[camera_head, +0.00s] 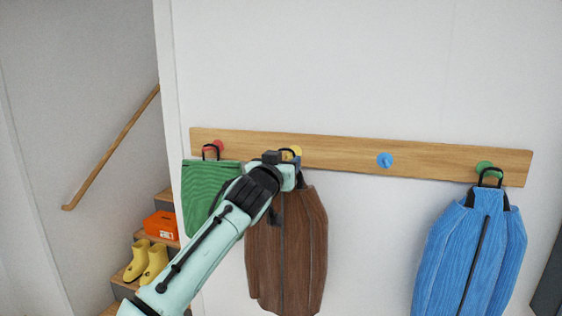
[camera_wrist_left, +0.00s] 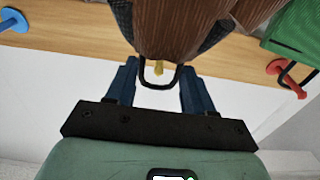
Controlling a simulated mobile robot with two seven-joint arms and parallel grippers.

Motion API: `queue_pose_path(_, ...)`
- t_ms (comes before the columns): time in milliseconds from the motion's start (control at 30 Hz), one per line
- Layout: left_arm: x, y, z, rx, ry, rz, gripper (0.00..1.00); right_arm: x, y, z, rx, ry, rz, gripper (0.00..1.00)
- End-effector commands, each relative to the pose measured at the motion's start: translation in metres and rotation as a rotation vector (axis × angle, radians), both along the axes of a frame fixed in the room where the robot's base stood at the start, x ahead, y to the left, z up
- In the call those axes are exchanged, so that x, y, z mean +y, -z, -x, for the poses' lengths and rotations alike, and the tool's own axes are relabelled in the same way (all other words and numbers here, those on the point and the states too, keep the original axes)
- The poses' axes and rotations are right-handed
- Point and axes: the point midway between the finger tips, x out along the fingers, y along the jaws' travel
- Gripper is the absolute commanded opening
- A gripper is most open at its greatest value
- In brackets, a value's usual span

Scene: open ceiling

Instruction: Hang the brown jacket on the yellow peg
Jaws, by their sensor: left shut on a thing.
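The brown jacket (camera_head: 288,255) hangs upright in front of the wall, below the yellow peg (camera_head: 295,150). My left gripper (camera_head: 289,172) is at the jacket's top, right by the yellow peg, and is shut on its black hanging loop. In the left wrist view the loop (camera_wrist_left: 160,86) lies between the gripper's fingers (camera_wrist_left: 159,85), and the jacket (camera_wrist_left: 180,25) fills the top middle. The tip of the yellow peg (camera_wrist_left: 158,68) shows within the loop's outline there. I cannot tell whether the loop rests on the peg. My right gripper is out of view.
The wooden rail (camera_head: 430,172) also bears a red peg (camera_head: 217,145) with a green garment (camera_head: 200,190), a bare blue peg (camera_head: 385,160), and a green peg (camera_head: 484,167) with a blue jacket (camera_head: 465,255). Stairs with yellow boots (camera_head: 150,262) and an orange box (camera_head: 162,226) are at left.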

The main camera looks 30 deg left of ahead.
Motion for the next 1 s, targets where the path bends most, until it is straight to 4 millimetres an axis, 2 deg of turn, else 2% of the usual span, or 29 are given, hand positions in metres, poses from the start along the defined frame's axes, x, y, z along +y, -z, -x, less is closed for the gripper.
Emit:
queue_pose_path(467, 0.006, -0.003, -0.026, -0.007, 0.001, -0.001, 0.0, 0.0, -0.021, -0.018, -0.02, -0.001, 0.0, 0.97)
queue_pose_path(1000, 0.009, 0.01, -0.039, -0.006, 0.002, 0.001, 0.0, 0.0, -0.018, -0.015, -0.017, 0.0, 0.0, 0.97)
